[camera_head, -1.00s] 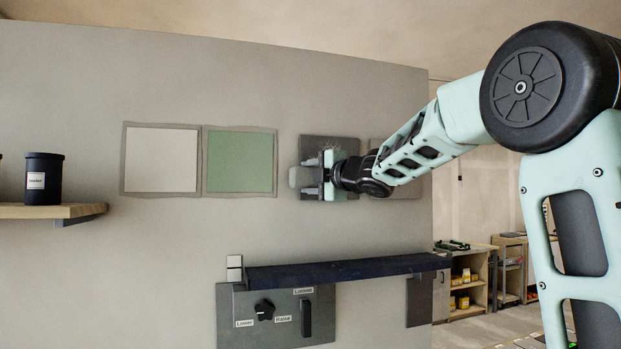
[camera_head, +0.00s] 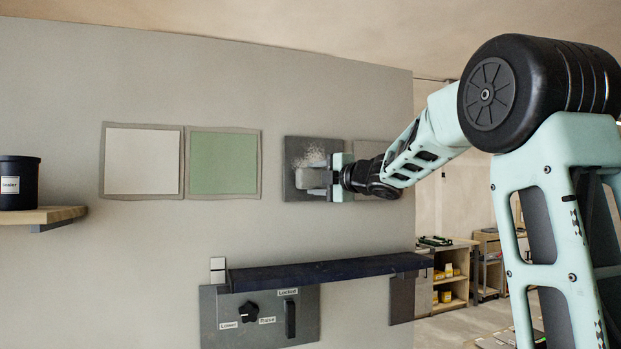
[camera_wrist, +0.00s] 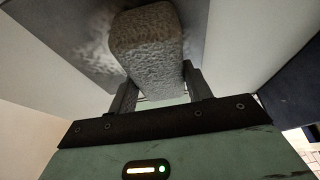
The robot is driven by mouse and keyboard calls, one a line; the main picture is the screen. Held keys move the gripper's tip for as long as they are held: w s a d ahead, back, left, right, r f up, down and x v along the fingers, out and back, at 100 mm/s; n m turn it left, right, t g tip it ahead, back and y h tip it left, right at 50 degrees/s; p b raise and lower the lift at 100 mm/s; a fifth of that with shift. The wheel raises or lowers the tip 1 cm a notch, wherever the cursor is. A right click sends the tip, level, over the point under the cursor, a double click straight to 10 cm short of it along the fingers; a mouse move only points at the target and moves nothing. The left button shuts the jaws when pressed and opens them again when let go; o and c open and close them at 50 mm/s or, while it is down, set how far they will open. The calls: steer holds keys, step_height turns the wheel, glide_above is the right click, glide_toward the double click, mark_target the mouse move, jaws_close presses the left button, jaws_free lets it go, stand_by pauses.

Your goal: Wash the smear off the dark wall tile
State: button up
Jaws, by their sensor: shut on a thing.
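The dark wall tile (camera_head: 300,190) is on the grey wall, right of the green tile. A pale, speckled smear (camera_head: 311,156) shows on its upper middle part; it also shows in the wrist view (camera_wrist: 95,35). My gripper (camera_head: 325,178) is shut on a grey sponge-like block (camera_wrist: 147,45), held between both fingers. In the head view the block (camera_head: 312,178) is in front of the tile, just below the visible smear. The block looks against or very close to the tile; I cannot tell if it touches. It hides part of the tile.
A white tile (camera_head: 142,161) and a green tile (camera_head: 223,163) are to the left. A dark ledge (camera_head: 320,271) runs below, above a control panel (camera_head: 215,320) with a knob and handle. A black canister (camera_head: 19,185) stands on a wooden shelf (camera_head: 60,213) at far left.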

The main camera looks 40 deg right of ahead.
steer(key=shift+s+d+r+p, duration=0.25)
steer(key=shift+d+r+p, duration=0.15)
steer(key=shift+d, duration=0.4)
steer(key=shift+s+d+r+p, duration=0.2)
steer(key=shift+d+r+p, duration=0.25)
steer(key=shift+d, duration=0.4)
steer(key=shift+s+d+r+p, duration=0.25)
steer(key=shift+d+r+p, duration=0.15)
steer(key=shift+d, duration=0.4)
steer(key=shift+w+a+b, duration=0.5)
steer(key=shift+a+b, duration=0.05)
steer(key=shift+a, duration=1.2)
steer(key=shift+w+a+b, duration=0.5)
steer(key=shift+a+b, duration=0.1)
steer(key=shift+a, duration=1.15)
steer(key=shift+w+a+b, duration=0.5)
steer(key=shift+a+b, duration=0.05)
steer(key=shift+a, duration=1.2)
steer(key=shift+a+r+p, duration=0.1)
steer(key=shift+r+p, duration=1.25)
steer(key=shift+r, duration=0.15)
steer(key=s+d+p, duration=0.2)
steer(key=s+d, duration=0.1)
steer(key=d, duration=0.9)
steer(key=shift+s+d+p, duration=0.15)
steer(key=shift+s+p, duration=0.05)
steer(key=shift+p, duration=0.15)
steer(key=shift+s+f, duration=0.1)
steer(key=shift+f, duration=0.05)
